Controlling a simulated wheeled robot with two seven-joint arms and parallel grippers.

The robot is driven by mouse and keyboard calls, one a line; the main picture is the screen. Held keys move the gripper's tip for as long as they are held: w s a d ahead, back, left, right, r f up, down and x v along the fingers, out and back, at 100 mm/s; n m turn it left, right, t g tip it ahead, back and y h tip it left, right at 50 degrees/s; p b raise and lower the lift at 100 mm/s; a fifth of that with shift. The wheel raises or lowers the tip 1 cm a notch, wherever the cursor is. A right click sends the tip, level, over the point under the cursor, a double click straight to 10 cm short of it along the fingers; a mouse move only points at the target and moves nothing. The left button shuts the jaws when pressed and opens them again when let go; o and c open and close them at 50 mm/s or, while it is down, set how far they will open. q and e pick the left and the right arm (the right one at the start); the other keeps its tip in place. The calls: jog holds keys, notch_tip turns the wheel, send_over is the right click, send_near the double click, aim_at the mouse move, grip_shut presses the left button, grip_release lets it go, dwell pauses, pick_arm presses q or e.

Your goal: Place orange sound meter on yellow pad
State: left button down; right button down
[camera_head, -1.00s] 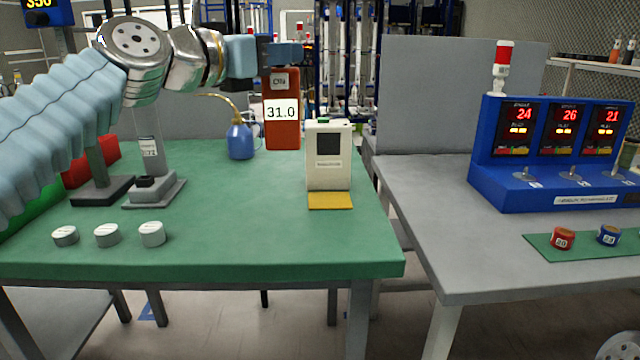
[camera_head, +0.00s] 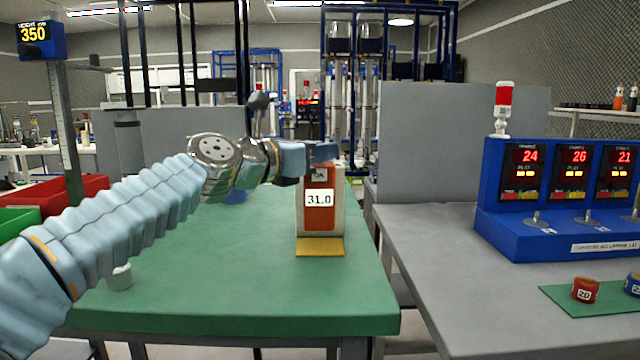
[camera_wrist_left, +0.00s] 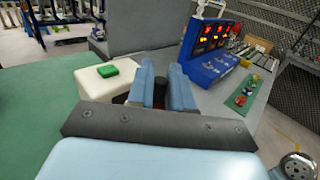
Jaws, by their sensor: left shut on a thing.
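The orange sound meter (camera_head: 319,212), with a display reading 31.0, hangs upright from my left gripper (camera_head: 322,153). The gripper is shut on its top. In the head view the meter overlaps the front of a white device (camera_head: 340,215). Its lower end shows just above the yellow pad (camera_head: 320,248), which lies on the green table at the foot of the device. I cannot tell the exact gap to the pad. In the left wrist view my left gripper's blue fingers (camera_wrist_left: 166,88) are beside the white device; the meter is mostly hidden below them. My right gripper is not in view.
The green table (camera_head: 230,290) is clear left of the pad. A blue bottle (camera_head: 240,190) is partly hidden behind my arm. A grey table (camera_head: 440,260) to the right carries a blue display console (camera_head: 550,245). A white cylinder (camera_head: 120,277) shows beside my arm.

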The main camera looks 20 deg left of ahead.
aim_at(320, 171)
pick_arm(q)
jog(key=f+b, duration=0.1)
jog(key=f, duration=0.1)
jog(key=f+b, duration=0.1)
jog(key=f, duration=0.1)
jog(key=shift+w+b, duration=0.4)
jog(key=shift+r, duration=0.1)
jog(key=shift+f, duration=0.25)
jog(key=c, duration=1)
grip_release()
jog(key=shift+r, duration=0.25)
jog(key=b+v, duration=0.1)
jog(key=v, duration=1.1)
